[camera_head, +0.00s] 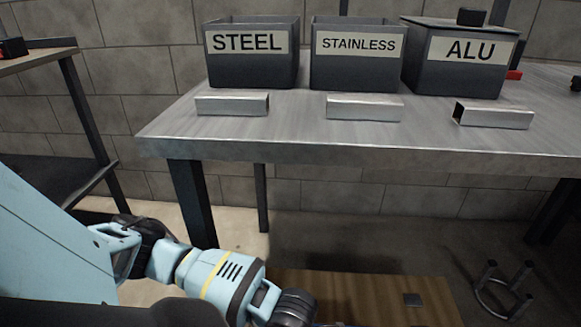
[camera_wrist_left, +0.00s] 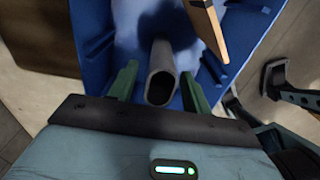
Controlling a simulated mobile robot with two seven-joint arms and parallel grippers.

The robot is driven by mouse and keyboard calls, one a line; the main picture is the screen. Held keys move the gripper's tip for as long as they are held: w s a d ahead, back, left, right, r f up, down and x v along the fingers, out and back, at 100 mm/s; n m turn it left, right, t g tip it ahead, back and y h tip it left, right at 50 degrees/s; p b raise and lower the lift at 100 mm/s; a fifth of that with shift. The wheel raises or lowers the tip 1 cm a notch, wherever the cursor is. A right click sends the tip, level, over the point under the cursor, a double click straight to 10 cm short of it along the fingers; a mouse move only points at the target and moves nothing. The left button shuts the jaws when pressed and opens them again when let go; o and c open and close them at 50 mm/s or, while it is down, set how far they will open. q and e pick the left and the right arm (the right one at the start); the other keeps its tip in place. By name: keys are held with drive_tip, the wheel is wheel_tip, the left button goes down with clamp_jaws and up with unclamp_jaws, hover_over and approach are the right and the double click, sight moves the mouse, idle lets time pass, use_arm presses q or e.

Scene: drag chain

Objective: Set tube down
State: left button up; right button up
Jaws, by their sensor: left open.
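A grey tube (camera_wrist_left: 161,75) with a rounded open end shows in the left wrist view, its length running away from me over a blue container (camera_wrist_left: 90,28). My left gripper (camera_wrist_left: 160,91) is open, with one green finger on each side of the tube's near end. I cannot tell whether the fingers touch the tube, or whether it rests on the blue surface. In the head view my left arm reaches down to the bottom edge, and its gripper is out of sight there. My right gripper shows in neither view.
A metal table (camera_head: 300,139) holds bins marked STEEL (camera_head: 250,72), STAINLESS (camera_head: 356,75) and ALU (camera_head: 455,80). A short metal profile lies before each. A wooden surface (camera_head: 360,300) is below. An upturned-looking stool (camera_head: 503,290) stands right. An orange-brown piece (camera_wrist_left: 207,28) shows near the tube.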

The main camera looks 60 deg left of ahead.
use_arm(q)
wheel_tip(320, 180, up, 10)
drive_tip(key=p, duration=0.7)
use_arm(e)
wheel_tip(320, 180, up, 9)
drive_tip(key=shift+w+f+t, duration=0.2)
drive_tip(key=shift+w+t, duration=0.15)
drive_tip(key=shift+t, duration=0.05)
use_arm(q)
drive_tip(key=shift+f, duration=0.1)
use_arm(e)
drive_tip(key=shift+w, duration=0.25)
